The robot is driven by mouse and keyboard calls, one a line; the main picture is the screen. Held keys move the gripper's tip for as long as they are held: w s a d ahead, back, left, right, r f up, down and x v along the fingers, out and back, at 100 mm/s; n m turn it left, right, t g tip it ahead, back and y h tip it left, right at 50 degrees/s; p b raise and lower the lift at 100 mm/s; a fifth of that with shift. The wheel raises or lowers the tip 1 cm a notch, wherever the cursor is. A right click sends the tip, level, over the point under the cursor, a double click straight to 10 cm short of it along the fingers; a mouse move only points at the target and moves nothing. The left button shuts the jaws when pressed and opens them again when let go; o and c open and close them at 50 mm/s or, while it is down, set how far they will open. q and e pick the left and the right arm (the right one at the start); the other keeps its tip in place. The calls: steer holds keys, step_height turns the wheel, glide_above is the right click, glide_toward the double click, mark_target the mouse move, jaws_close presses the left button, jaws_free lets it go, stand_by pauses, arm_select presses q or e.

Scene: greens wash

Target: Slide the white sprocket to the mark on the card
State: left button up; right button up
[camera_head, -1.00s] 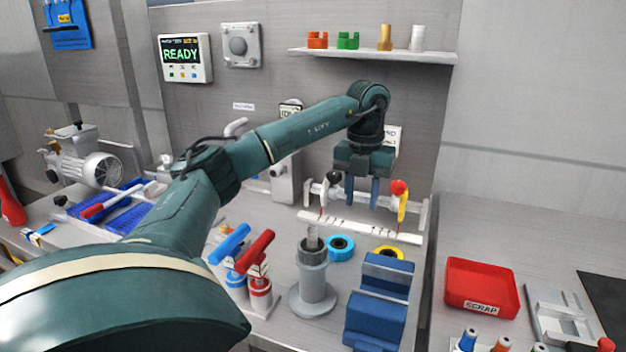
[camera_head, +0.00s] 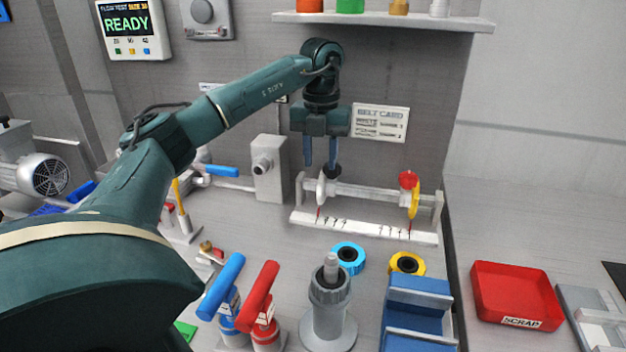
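The white sprocket (camera_head: 322,189) sits near the left end of a horizontal shaft (camera_head: 372,193), with a red pointer below it. A black knob (camera_head: 333,171) is beside its top. The belt card (camera_head: 380,122) hangs on the wall behind; its small lines are hard to read. My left gripper (camera_head: 320,163) points down with its two fingers apart and empty, just above the white sprocket. Its right finger overlaps the black knob in view; I cannot tell if they touch. My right gripper is out of view.
A marked scale strip (camera_head: 365,229) lies below the shaft. A yellow sprocket with a red knob (camera_head: 408,181) is at the shaft's right end. Blue (camera_head: 348,256) and yellow (camera_head: 407,264) rings, a grey post (camera_head: 329,308) and a red scrap tray (camera_head: 515,293) stand nearer.

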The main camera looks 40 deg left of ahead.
mark_target(321, 185)
arm_select(q)
step_height(321, 185, down, 7)
steer(key=shift+f, duration=0.2)
stand_by(0.3)
jaws_close()
stand_by(0.5)
